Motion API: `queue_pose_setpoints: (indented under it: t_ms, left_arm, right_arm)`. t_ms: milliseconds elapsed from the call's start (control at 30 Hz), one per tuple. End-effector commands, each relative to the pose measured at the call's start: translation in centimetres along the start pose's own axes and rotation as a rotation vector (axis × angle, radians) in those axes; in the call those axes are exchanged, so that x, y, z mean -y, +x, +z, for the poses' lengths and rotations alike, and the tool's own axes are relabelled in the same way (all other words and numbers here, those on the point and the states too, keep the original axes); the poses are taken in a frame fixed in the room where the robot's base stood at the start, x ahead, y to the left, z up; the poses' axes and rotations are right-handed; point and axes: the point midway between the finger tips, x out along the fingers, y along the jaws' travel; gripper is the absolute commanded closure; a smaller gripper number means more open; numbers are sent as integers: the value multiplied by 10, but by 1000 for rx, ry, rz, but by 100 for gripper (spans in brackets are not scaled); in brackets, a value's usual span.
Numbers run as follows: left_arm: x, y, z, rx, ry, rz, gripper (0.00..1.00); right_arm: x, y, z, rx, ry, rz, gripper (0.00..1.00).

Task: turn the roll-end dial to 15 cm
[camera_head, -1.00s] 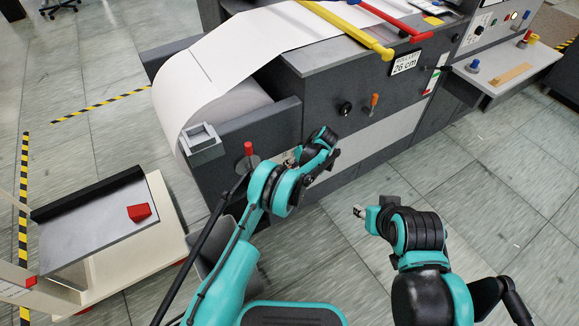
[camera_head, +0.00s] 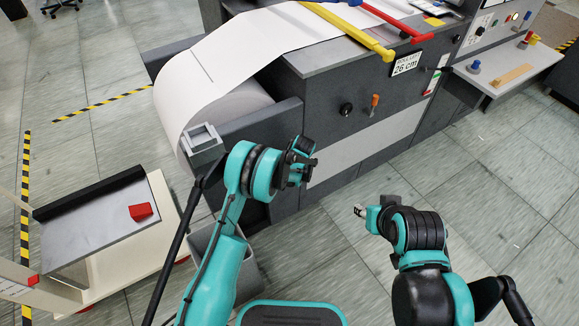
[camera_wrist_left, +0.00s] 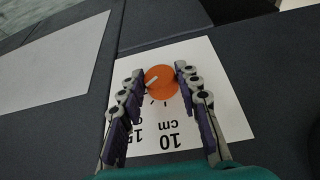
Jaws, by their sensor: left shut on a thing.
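The orange dial (camera_wrist_left: 161,80) with a white pointer mark sits on a white scale plate (camera_wrist_left: 190,52) in the left wrist view. The mark points to the left and slightly down in that view. The upside-down print reads 10, cm and 15, with the 15 partly behind a finger. My left gripper (camera_wrist_left: 159,73) is shut on the dial, one finger on each side. In the head view my left gripper (camera_head: 303,165) is at the dark machine's front (camera_head: 325,100), and the dial is hidden there. My right gripper (camera_head: 360,211) hangs apart over the floor; its jaw opening is unclear.
White paper web (camera_head: 235,45) runs over the machine, whose sign (camera_head: 405,64) reads 26 cm. A black knob (camera_head: 346,109) and an orange lever (camera_head: 375,100) are on its front. A cart (camera_head: 100,225) with a red block (camera_head: 140,211) stands left. Floor at right is clear.

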Motion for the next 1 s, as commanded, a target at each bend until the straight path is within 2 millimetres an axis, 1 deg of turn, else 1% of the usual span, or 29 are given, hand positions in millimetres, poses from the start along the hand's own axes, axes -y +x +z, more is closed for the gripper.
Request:
queue_pose_setpoints:
  t_ms: [200, 433, 633, 1000]
  left_arm:
    - [3, 1, 0, -9, -60, 133, 96]
    - [4, 1, 0, -16, -98, 222, 96]
    - [4, 1, 0, -18, -113, 254, 96]
    - [4, 1, 0, -18, -114, 258, 96]
  right_arm:
    - [0, 4, 3, 0, 0, 0, 60]
    - [0, 5, 4, 0, 0, 0, 60]
    - [0, 6, 4, 0, 0, 0, 60]
    - [0, 6, 4, 0, 0, 0, 60]
